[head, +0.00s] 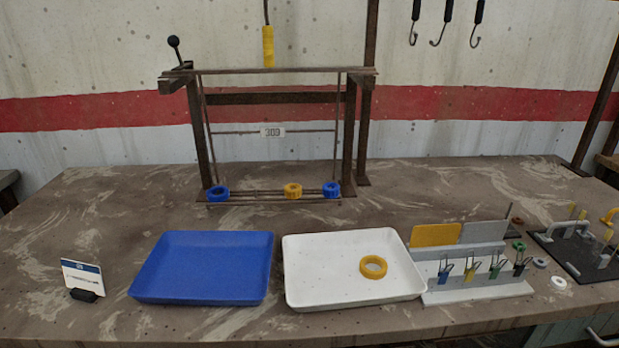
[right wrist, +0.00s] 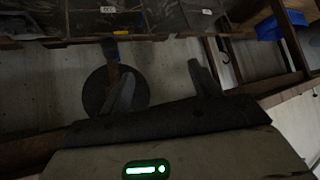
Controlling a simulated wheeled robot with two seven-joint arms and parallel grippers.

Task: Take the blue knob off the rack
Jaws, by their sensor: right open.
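A dark metal rack (head: 196,130) stands at the back of the table, with low rails (head: 255,199) along its foot. Two blue knobs sit on these rails: the left blue knob (head: 218,192) near the left end and the right blue knob (head: 331,190) near the right end. A yellow knob (head: 292,190) sits between them, closer to the right one. My right gripper (right wrist: 160,72) shows only in the right wrist view, open with nothing between its fingers, away from the rack. My left gripper is not in view.
A blue tray (head: 205,265) and a white tray (head: 320,275) holding a yellow ring (head: 373,267) lie before the rack. A small card stand (head: 82,278) is at left. A grey clip holder (head: 475,290) and a black fixture board (head: 570,255) stand at right.

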